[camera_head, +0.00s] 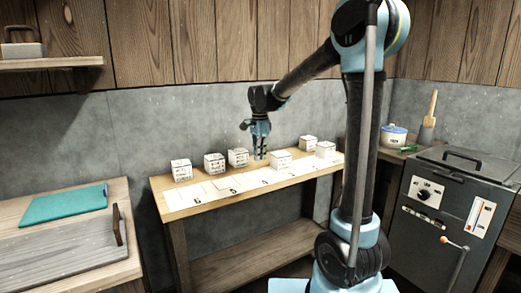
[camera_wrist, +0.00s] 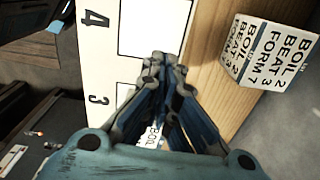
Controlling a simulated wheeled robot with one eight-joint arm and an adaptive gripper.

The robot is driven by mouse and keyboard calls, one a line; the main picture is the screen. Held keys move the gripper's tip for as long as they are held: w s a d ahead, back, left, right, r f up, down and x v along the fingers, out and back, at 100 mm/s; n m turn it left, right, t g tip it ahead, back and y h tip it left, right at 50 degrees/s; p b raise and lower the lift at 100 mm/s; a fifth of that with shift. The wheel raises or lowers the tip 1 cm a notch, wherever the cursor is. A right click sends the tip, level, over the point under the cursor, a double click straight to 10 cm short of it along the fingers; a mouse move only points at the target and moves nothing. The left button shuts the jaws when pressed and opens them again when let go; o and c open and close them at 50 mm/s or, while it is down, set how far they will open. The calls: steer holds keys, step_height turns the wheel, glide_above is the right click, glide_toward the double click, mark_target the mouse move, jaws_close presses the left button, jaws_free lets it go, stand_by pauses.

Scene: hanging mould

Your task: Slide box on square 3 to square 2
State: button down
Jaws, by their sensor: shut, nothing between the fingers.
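The box that seems to stand on square 3 is a small white printed cube (camera_head: 281,161) on the white numbered strip. In the wrist view only a piece of a printed box (camera_wrist: 150,138) shows beside the 3, mostly hidden behind my fingers. My gripper (camera_head: 261,155) points down just left of this box in the head view, its fingers shut and empty. The shut fingers also show in the wrist view (camera_wrist: 163,68). I cannot tell whether they touch the box. The strip (camera_wrist: 98,60) shows a 4 and a 3 there. Square 2 cannot be made out.
Several boxes stand along the back, including one (camera_head: 238,157) behind my gripper and one (camera_head: 308,143) further right. The strip's left squares (camera_head: 215,190) are bare. The wooden table (camera_head: 158,190) stands against a grey wall.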

mark_target(260, 172)
step_height(260, 172, down, 4)
steer(key=shift+f, duration=0.2)
steer(key=d, duration=0.1)
steer(key=w+d, duration=0.1)
steer(key=shift+w+d, duration=0.3)
steer(key=shift+d, duration=0.05)
steer(key=shift+w+d, duration=0.25)
steer(key=shift+d, duration=0.15)
